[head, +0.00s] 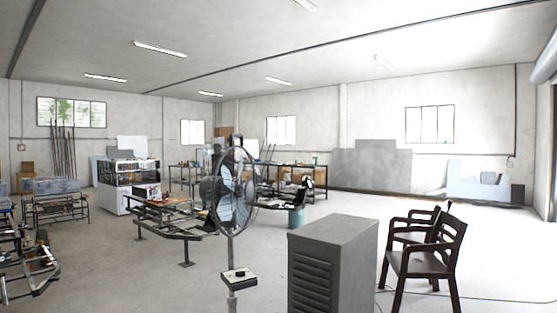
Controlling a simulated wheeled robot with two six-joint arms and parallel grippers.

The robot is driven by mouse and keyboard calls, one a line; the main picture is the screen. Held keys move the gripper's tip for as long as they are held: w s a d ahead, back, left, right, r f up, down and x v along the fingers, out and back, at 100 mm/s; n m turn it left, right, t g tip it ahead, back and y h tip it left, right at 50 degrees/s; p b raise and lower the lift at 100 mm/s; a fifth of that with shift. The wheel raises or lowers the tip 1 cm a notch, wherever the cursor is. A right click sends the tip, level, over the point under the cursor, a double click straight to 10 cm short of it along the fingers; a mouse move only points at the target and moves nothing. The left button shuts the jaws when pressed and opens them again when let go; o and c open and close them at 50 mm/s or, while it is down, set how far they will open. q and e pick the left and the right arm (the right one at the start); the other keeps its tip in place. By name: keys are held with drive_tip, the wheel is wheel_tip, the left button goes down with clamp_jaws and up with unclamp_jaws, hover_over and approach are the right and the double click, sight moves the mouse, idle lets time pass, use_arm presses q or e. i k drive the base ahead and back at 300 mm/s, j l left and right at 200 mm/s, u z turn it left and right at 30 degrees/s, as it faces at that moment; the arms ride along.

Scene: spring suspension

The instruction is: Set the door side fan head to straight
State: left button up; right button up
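A pedestal fan (232,192) stands in the middle of the head view, in front of the workbenches. Its round caged head sits on a thin upright pole and is seen at an angle, with the cage turned partly toward the right. A small control box (238,276) with a dark knob is on the pole below the head. The foot of the fan is out of view. No other fan is clear in the view. Neither of my grippers shows.
A grey louvred cabinet (333,262) stands close to the right of the fan. Dark wooden armchairs (428,256) are further right. A low metal frame bench (170,215) is behind left. Open floor (110,275) lies left of the fan. A doorway is at the right edge.

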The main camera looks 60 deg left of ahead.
sight(232, 210)
drive_tip(key=u, duration=2.25)
drive_tip(key=i+l, duration=0.15)
